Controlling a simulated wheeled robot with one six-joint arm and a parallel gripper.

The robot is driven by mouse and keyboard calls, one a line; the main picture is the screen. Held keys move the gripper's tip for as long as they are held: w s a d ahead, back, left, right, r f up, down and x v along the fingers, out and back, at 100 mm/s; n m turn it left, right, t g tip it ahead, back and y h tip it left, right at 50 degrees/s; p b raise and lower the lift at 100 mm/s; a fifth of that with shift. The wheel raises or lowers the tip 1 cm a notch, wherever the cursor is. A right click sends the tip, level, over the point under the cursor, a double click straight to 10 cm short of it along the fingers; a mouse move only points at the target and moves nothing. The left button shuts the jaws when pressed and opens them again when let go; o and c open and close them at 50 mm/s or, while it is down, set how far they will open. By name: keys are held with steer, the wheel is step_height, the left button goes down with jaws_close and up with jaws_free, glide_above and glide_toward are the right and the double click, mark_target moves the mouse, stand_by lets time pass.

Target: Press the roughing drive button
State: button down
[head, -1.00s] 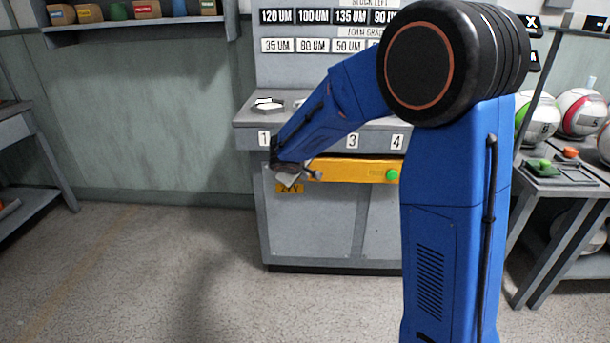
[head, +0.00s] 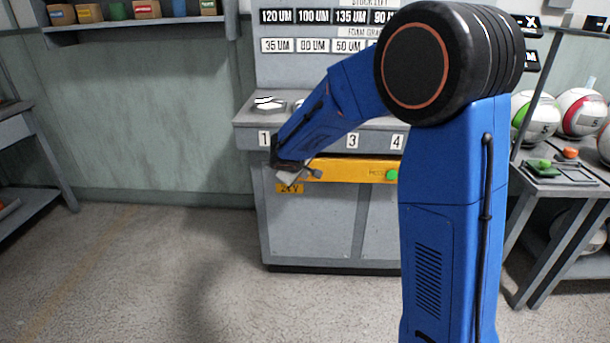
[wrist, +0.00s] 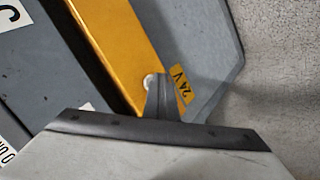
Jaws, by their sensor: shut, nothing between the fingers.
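A yellow bar (head: 345,170) runs across the front of the grey press cabinet. A green button (head: 391,174) sits toward its right end, with small lettering beside it that I cannot read. My gripper (head: 314,173) is in front of the bar's left end, left of and apart from the green button. In the wrist view my shut, empty gripper (wrist: 160,97) points at the yellow bar (wrist: 115,50). A small whitish round button (wrist: 150,82) lies right by the fingertips and is partly hidden. I cannot tell whether they touch it.
A 24 V label (head: 289,188) sits below the bar's left end. Numbered plates, such as 3 (head: 352,141), line the ledge above. A rack with balls (head: 580,112) stands at the right. My arm hides part of the cabinet. The floor at left is clear.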

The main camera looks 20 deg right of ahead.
steer(key=shift+s, duration=0.3)
steer(key=shift+s+a, duration=0.1)
steer(key=shift+a, duration=0.05)
steer(key=s, duration=0.1)
steer(key=s+a, duration=0.1)
steer(key=s, duration=0.3)
steer(key=shift+s+a, duration=0.25)
steer(key=shift+a, duration=0.1)
stand_by(0.4)
steer(key=s+d+r+m+g, duration=0.15)
steer(key=s+d+r, duration=0.3)
steer(key=s, duration=0.45)
steer(key=s+d+r+m+g, duration=0.1)
steer(key=s+d+r+m, duration=0.2)
steer(key=s+d, duration=0.5)
steer(key=s+a+m+y, duration=0.1)
steer(key=s+a+y, duration=0.1)
steer(key=s, duration=0.9)
steer(key=s+a+m+y, duration=0.1)
steer(key=s+a+y, duration=0.1)
steer(key=s, duration=1)
steer(key=shift+s+a, duration=0.15)
steer(key=shift+s, duration=0.15)
